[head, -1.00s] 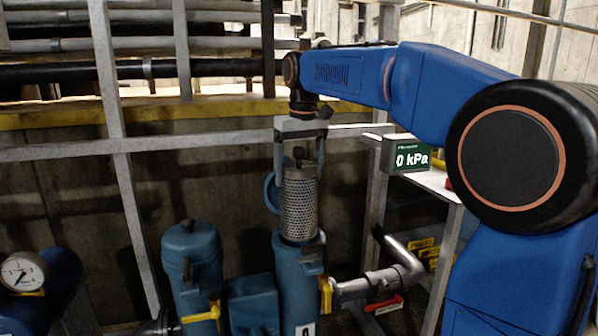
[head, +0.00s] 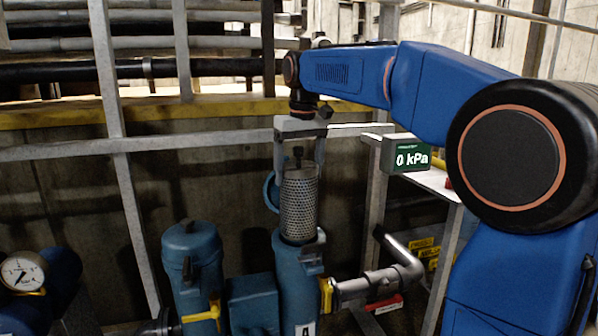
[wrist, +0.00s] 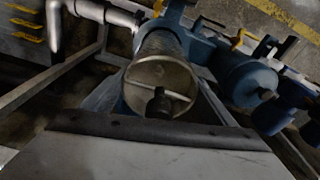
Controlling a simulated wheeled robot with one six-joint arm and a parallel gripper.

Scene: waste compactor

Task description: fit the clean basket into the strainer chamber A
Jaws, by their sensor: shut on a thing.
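The clean basket (head: 299,205) is a perforated grey metal cylinder with a knob on its top bar. My gripper (head: 299,152) is shut on that knob and holds the basket upright. In the wrist view the basket top (wrist: 160,85) lies between the fingers, with the dark knob (wrist: 159,103) toward me. The basket's lower end is at the mouth of a blue upright chamber (head: 297,272), whose label is partly cut off and looks like A. The rim hides the basket's bottom, so I cannot tell how far in it is. The chamber's round lid (head: 271,192) stands swung open behind it.
A second blue chamber (head: 191,262), closed, stands to the left, with a blue box (head: 253,303) between. A yellow handle (head: 326,296) and a grey pipe (head: 365,285) are at the right. A display (head: 405,156) reads 0 kPa. A gauge (head: 23,272) is at far left.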

